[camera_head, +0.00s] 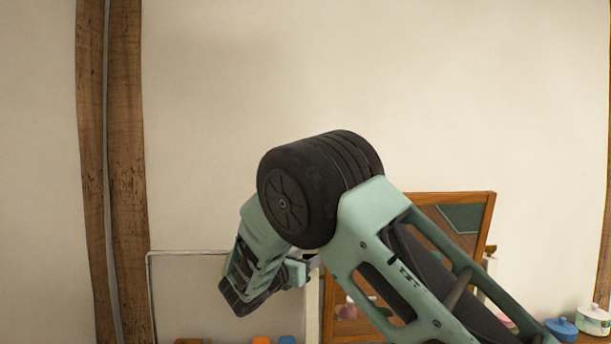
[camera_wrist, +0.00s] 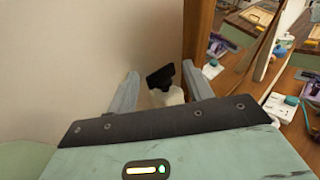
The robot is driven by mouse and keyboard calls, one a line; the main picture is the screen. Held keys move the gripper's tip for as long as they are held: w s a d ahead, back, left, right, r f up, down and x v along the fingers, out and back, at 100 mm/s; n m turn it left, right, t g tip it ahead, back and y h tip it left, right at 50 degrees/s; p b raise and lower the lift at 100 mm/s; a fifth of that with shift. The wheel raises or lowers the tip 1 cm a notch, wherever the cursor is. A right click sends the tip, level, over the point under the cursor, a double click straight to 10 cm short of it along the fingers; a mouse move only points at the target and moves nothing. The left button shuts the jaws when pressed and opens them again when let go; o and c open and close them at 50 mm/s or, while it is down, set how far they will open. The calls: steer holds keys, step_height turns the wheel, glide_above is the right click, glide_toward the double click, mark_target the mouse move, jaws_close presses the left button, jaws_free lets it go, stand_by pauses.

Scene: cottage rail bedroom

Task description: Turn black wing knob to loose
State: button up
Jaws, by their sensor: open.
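The black wing knob (camera_wrist: 160,77) sits on top of a pale, cream-coloured post or block (camera_wrist: 166,97) in the wrist view. My gripper (camera_wrist: 160,69) is open, with one pale finger to the left of the knob and one to the right. The knob appears between the fingers with a gap on both sides; I cannot tell how deep it is between them. The lower part of the pale piece is hidden by my gripper's dark edge. In the head view my arm blocks the knob, and my gripper (camera_head: 308,262) is small beside the mirror.
A wood-framed mirror (camera_head: 465,198) stands close on the right; its wooden edge (camera_wrist: 197,40) is near the right finger. A thin white rail (camera_head: 185,252) runs left. The upper wall is clear.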

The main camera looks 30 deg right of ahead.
steer(key=shift+w+d+r+m+g+p, duration=0.2)
steer(key=shift+w+d+m+g+p, duration=0.1)
steer(key=shift+g, duration=0.2)
steer(key=shift+w+a+m+g+h, duration=0.1)
steer(key=shift+m+g+h, duration=0.3)
steer(key=shift+m+g, duration=0.1)
steer(key=b+v, duration=0.5)
steer(key=v, duration=1.2)
steer(key=w+d+r+m+g+y+p, duration=0.3)
steer(key=w+d+r+m+y+p, duration=0.1)
steer(key=d+r+m+y+p, duration=0.4)
steer(key=w+d+r+m+g+y+p, duration=0.3)
steer(key=w+d+r+m+y+p, duration=0.2)
steer(key=d+r+m+y+p, duration=0.3)
steer(key=shift+d+r+m+g+y, duration=0.35)
steer(key=shift+d+r+m, duration=0.3)
steer(key=shift+r+m, duration=0.45)
steer(key=shift+r, duration=0.1)
